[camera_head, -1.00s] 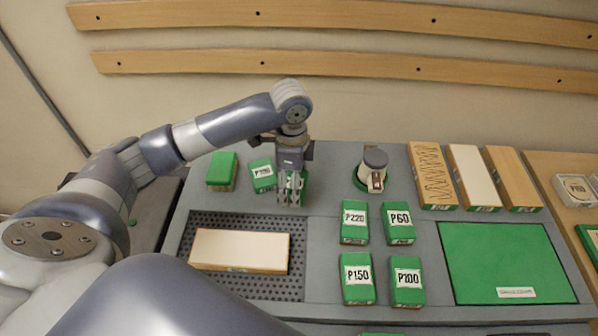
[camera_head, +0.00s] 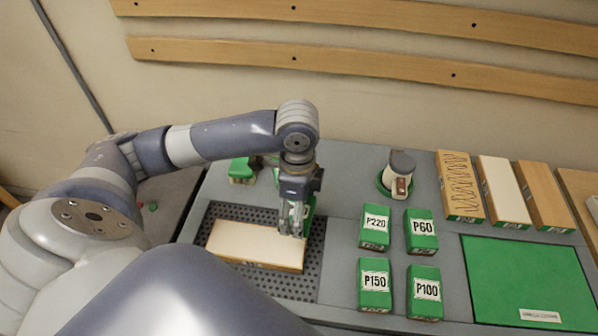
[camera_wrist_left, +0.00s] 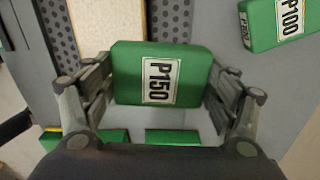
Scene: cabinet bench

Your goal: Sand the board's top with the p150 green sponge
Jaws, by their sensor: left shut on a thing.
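The p150 green sponge (camera_wrist_left: 160,75) sits between the fingers of my left gripper (camera_wrist_left: 160,85) in the left wrist view, its P150 label facing the camera. My left gripper is shut on it. In the head view the left gripper (camera_head: 292,232) is over the right end of the board, and only a green sliver of the held sponge (camera_head: 309,212) shows behind the fingers. The pale board (camera_head: 250,245) lies on a dark perforated mat (camera_head: 313,270). The board's edge also shows at the top of the left wrist view (camera_wrist_left: 118,18). I cannot tell whether sponge and board touch.
Green blocks P220 (camera_head: 375,227), P60 (camera_head: 421,229), another P150 (camera_head: 375,285) and P100 (camera_head: 425,292) stand to the right. A green block (camera_head: 242,170) stands behind the arm.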

